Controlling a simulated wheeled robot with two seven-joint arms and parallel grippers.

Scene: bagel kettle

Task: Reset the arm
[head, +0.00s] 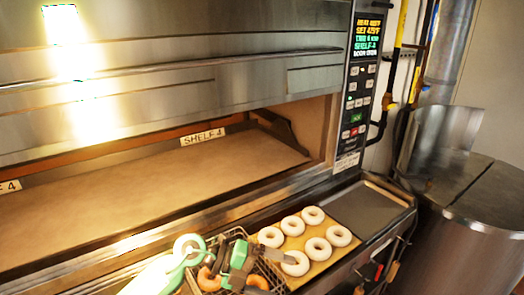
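My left arm comes in from the lower left, and its green and dark gripper (277,273) is over the wire basket (189,289) and the near left corner of the bagel board. Its two grey fingers are spread apart, with nothing seen held between them. One finger overlaps a pale bagel (296,263) in the picture; I cannot tell whether they touch. My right gripper is not in view.
Several pale bagels (339,235) lie on a tan board (341,256). Browned bagels (209,280) sit in the basket. A bare dark tray (365,207) is to the right. The open oven shelf (240,160) is behind, empty where visible. A metal kettle (490,235) stands at right.

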